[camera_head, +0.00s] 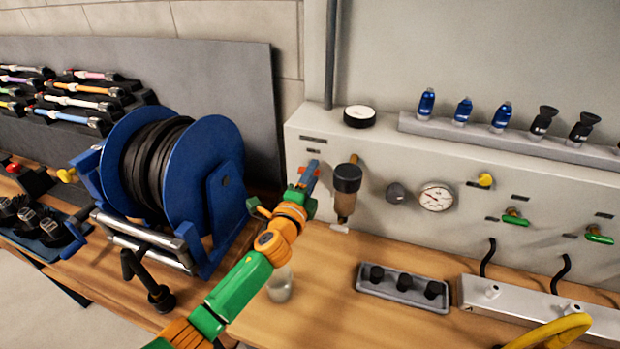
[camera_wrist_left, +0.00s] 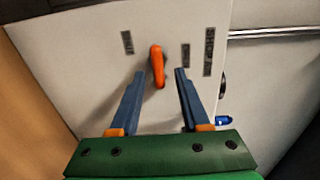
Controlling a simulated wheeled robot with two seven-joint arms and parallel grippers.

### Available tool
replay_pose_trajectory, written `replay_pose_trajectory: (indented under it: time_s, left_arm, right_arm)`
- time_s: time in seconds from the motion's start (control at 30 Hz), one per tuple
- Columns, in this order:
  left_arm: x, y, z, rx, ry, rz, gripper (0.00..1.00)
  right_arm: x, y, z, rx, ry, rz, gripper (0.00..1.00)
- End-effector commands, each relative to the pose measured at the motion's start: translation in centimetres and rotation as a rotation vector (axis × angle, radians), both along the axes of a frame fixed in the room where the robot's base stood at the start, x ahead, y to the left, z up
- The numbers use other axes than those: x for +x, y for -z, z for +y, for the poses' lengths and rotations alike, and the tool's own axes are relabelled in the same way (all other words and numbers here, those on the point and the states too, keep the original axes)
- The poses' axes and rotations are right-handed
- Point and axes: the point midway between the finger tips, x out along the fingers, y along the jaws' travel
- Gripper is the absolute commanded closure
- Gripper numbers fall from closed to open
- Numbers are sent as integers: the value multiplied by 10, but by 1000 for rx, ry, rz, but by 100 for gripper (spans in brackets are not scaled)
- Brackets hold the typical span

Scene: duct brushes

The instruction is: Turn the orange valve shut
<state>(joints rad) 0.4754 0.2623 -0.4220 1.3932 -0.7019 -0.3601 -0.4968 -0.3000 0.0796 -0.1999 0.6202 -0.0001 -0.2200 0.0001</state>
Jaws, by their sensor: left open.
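The orange valve (camera_wrist_left: 157,64) shows in the left wrist view as a slim lever on the pale panel, standing nearly upright in the picture. My left gripper (camera_wrist_left: 160,74) is open, with one blue finger on each side of the lever and a gap to it on both sides. I cannot tell how deep the fingers reach around it. In the head view my left gripper (camera_head: 310,173) is at the left end of the pale panel (camera_head: 400,150), and the valve cannot be made out clearly there. My right gripper is out of view.
A blue hose reel (camera_head: 215,150) stands close left of my left arm. A brown-bowled filter (camera_head: 346,190) is just right of the gripper, with a gauge (camera_head: 436,197) farther right. A clear jar (camera_head: 280,285) and a grey tray (camera_head: 402,287) stand on the bench below.

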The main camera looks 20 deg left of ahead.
Motion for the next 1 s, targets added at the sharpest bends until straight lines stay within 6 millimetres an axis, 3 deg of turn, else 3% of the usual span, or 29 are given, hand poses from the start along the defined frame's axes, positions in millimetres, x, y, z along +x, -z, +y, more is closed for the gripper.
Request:
replay_pose_trajectory:
  time_s: [0.4, 1.0]
  left_arm:
    - [-62, 1, 3, 1, -1, 0, 54]
    - [-66, 0, 3, 0, -1, 0, 54]
  right_arm:
    - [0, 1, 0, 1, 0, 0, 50]
    - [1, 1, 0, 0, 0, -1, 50]
